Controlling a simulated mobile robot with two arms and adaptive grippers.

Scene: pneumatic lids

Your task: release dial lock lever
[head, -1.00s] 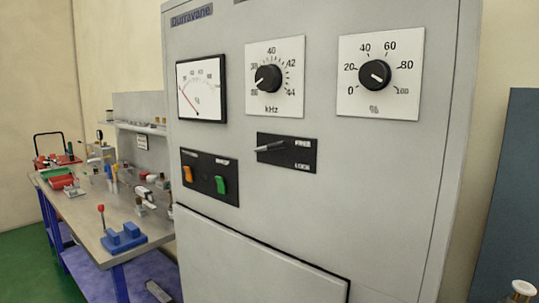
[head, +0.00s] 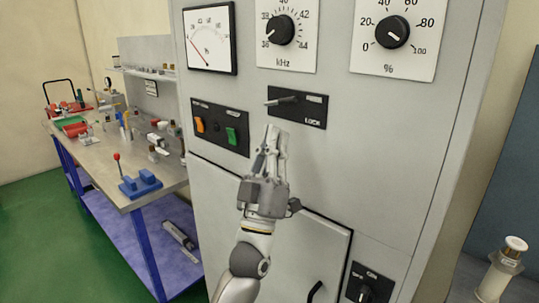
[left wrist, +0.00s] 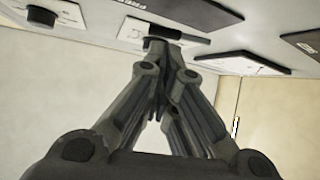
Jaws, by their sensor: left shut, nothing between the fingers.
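The dial lock lever (head: 281,101) is a thin grey handle on a black plate (head: 312,110) on the grey cabinet front. It points to the left from its pivot, and the word LOCK shows at the plate's lower right. My left gripper (head: 272,130) is shut and empty, fingers pointing up, just below the plate in the head view. I cannot tell whether it touches the panel. In the left wrist view the shut fingers (left wrist: 165,70) hide part of the panel. My right gripper is not in view.
The kHz dial (head: 280,30) and the % dial (head: 393,32) sit above the plate. An orange switch (head: 199,124) and a green switch (head: 231,135) are to the left. A workbench (head: 110,167) with several items stands at the left.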

